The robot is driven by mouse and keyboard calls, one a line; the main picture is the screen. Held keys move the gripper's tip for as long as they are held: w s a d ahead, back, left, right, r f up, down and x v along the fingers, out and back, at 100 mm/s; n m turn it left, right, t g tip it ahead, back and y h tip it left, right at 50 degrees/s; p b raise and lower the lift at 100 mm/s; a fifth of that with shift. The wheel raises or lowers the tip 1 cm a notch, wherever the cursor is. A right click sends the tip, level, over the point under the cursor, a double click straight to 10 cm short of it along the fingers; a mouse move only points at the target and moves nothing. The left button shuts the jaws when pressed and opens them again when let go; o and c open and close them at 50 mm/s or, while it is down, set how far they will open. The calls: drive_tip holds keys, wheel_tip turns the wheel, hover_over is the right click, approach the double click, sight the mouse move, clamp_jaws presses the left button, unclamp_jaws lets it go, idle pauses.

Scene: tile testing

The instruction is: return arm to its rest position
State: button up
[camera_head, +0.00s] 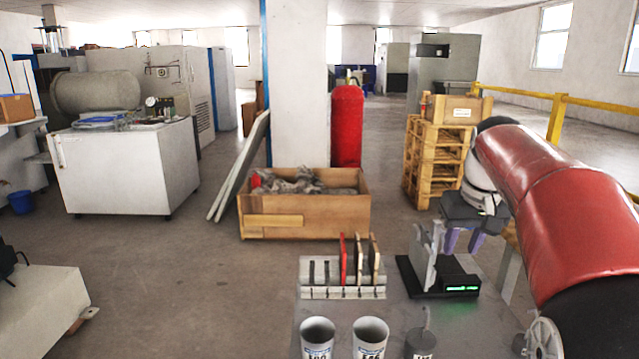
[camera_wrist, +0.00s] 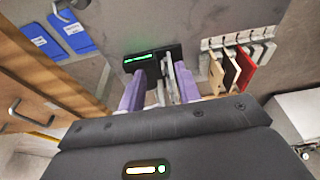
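My gripper (camera_head: 462,244) hangs at the end of my red arm at the right of the head view. Its two purple fingers point down and stand apart, just above and behind the black device with a green display (camera_head: 461,289). In the wrist view the gripper (camera_wrist: 158,78) shows the fingers spread with a gap between them. The device's grey upright holder (camera_wrist: 172,80) shows in that gap, nearer the right finger. I see nothing clamped. Whether a finger touches the holder cannot be told.
A slotted rack (camera_head: 343,291) holds a red tile (camera_head: 343,260) and two wooden-coloured ones, left of the device. Several grey cups (camera_head: 318,338) stand at the table's front. A wooden crate (camera_head: 305,215), stacked pallets (camera_head: 430,165) and a yellow railing (camera_head: 555,118) are behind.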

drive_tip(key=s+a+f+t, duration=0.1)
drive_tip(key=s+a+f, duration=0.2)
drive_tip(key=s, duration=0.5)
drive_tip(key=s+a+f+t, duration=0.1)
drive_tip(key=s+a+f, duration=0.3)
drive_tip(key=s, duration=0.4)
drive_tip(key=s+a+f, duration=0.4)
drive_tip(key=s+f, duration=0.1)
drive_tip(key=s, duration=0.3)
drive_tip(key=shift+s+t, duration=0.2)
drive_tip(key=shift+t, duration=0.2)
